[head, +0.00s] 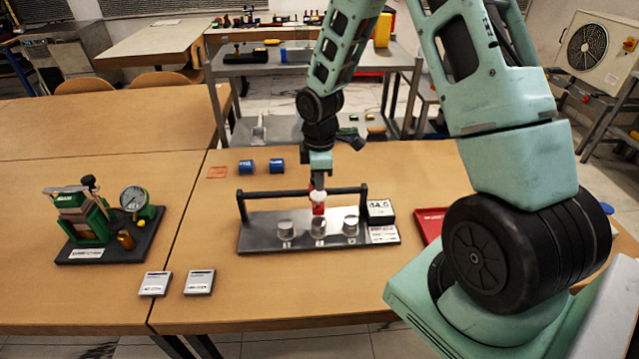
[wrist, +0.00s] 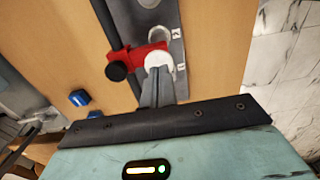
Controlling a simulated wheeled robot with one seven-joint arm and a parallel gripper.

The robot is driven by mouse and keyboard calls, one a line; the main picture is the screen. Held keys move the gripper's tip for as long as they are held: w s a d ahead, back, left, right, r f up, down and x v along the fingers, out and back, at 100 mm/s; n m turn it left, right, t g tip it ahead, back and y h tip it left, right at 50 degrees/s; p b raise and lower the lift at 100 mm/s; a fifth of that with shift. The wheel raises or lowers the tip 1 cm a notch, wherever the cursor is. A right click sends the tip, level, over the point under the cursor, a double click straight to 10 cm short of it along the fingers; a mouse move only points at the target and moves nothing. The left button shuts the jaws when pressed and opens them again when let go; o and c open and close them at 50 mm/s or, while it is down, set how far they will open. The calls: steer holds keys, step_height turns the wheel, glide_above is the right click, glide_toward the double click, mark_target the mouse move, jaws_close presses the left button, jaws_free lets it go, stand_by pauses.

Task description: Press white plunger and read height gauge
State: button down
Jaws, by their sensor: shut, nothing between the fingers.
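The gauge rig (head: 265,236) is a dark metal plate with a black rail (head: 285,194) above it and several clear round pieces on it. A red carriage (head: 318,208) sits on the rail over the middle clear piece (head: 318,228). The white plunger (head: 317,196) shows on top of the carriage, and as a white round cap in the wrist view (wrist: 158,60). My gripper (head: 317,184) points down directly above the plunger, its fingers shut and empty, the tips at or very near the cap; contact is unclear. The display (head: 380,208) at the rig's right end appears to read 14.0, though small.
A green press with a round dial (head: 133,198) stands on a black base at left. Two white cards (head: 199,281) lie near the front edge. Two blue cylinders (head: 277,165) and an orange square (head: 217,172) lie behind the rig. A red tray (head: 429,224) is at right.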

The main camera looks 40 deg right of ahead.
mark_target(320, 196)
steer(key=shift+f, duration=0.9)
step_height(320, 196, down, 3)
steer(key=shift+r+b, duration=0.2)
steer(key=shift+b, duration=0.5)
steer(key=shift+s, duration=0.15)
steer(key=shift+r+p, duration=0.55)
steer(key=shift+p, duration=0.05)
step_height(320, 196, up, 4)
steer(key=p, duration=0.3)
steer(key=shift+a+r+p, duration=0.1)
steer(key=shift+r+p, duration=0.15)
steer(key=shift+p, duration=0.1)
step_height(320, 196, up, 9)
steer(key=b, duration=0.2)
